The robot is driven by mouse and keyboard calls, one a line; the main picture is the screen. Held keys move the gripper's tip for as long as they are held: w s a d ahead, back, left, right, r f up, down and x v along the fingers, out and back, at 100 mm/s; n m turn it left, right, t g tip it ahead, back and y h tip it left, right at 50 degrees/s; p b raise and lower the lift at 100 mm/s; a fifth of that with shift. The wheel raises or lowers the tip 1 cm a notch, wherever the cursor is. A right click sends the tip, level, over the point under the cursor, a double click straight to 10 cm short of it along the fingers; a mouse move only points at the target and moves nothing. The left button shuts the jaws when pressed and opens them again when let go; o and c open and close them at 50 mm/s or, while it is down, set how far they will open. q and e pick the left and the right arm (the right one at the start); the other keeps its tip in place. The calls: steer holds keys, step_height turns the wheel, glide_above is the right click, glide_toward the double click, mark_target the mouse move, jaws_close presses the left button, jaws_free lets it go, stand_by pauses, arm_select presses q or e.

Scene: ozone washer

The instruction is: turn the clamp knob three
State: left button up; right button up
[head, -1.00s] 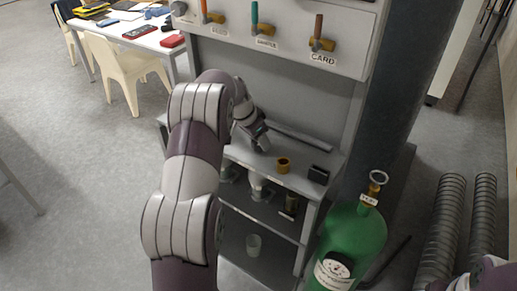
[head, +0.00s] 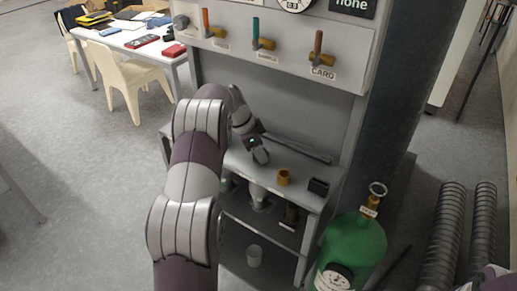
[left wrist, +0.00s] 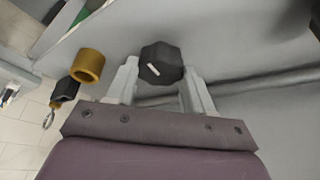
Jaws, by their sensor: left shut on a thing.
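The clamp knob (left wrist: 162,62) is a black, many-sided knob with a white mark on its face. It sits between the two pale fingers of my left gripper (left wrist: 161,70) in the left wrist view, and the gripper is shut on it. In the head view my left gripper (head: 260,156) is low over the grey bench top (head: 240,162), and the knob is hidden there. My right gripper is out of view.
A brass ring (head: 284,177) and a small black block (head: 318,187) stand right of my left gripper. A grey bar (head: 300,148) lies behind it. Valve levers line the panel (head: 345,45) above. A green gas cylinder (head: 352,245) stands at the right front.

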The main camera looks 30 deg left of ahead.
arm_select(q)
steer(key=shift+w+r, duration=0.1)
steer(key=shift+r, duration=0.1)
steer(key=o, duration=1)
steer(key=shift+f, duration=0.1)
steer(key=shift+o, duration=0.2)
steer(key=p+v, duration=1)
steer(key=v, duration=0.2)
steer(key=shift+r, duration=0.4)
